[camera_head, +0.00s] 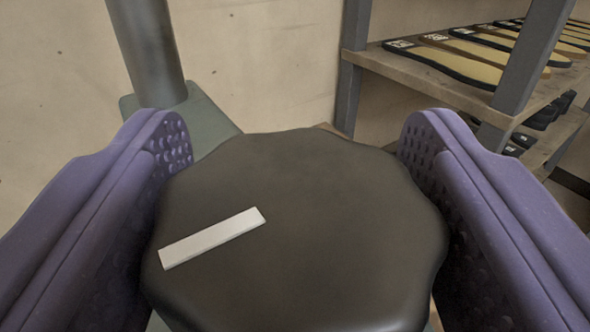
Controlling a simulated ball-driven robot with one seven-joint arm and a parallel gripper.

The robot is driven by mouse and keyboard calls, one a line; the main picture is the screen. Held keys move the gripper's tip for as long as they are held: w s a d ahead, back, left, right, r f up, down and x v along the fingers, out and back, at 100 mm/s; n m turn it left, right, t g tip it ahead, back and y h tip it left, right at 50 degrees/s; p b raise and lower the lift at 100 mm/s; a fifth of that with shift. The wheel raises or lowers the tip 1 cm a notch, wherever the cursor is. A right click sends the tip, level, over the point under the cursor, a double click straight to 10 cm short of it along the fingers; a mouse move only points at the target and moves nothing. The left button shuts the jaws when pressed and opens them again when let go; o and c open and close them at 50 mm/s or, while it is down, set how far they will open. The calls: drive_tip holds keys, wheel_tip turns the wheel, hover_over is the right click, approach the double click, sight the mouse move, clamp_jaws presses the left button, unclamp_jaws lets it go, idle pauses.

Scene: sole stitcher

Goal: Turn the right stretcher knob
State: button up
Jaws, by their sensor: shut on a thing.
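A large black knob (330,240) with a scalloped rim fills the lower middle of the view. A white bar mark (211,237) on its face slants from lower left up to the right. My gripper (290,160) has purple fingers with studded inner pads, one on each side of the knob. The fingers are shut on the knob's rim at left and right. The knob hides most of what it is mounted on.
A grey-green post (148,50) on a base block (205,118) stands behind the knob at the upper left. A wooden shelf rack (470,90) with soles and dark shoes stands at the upper right. A plain beige wall (260,60) lies behind.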

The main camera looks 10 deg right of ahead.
drive_tip(key=o, duration=1)
drive_tip(key=shift+c, duration=0.2)
drive_tip(key=p+v, duration=0.2)
drive_tip(key=v, duration=0.5)
drive_tip(key=shift+s, duration=0.4)
drive_tip(key=shift+a, duration=0.1)
drive_tip(key=a+r+n+y, duration=0.1)
drive_tip(key=a+r, duration=0.3)
drive_tip(key=r, duration=0.9)
drive_tip(key=a+r+y, duration=0.1)
drive_tip(key=a+r, duration=0.3)
drive_tip(key=r, duration=0.9)
drive_tip(key=s+a+r+n+g+y, duration=0.1)
drive_tip(key=s+a+r, duration=0.4)
drive_tip(key=s+r, duration=0.4)
drive_tip(key=s+a+r+g+y, duration=0.1)
drive_tip(key=s+a+r, duration=0.4)
drive_tip(key=s+r, duration=0.4)
wheel_tip(320, 180, up, 2)
drive_tip(key=shift+s+a+r+n, duration=0.1)
drive_tip(key=shift+s+a+n, duration=0.1)
drive_tip(key=shift+n, duration=0.2)
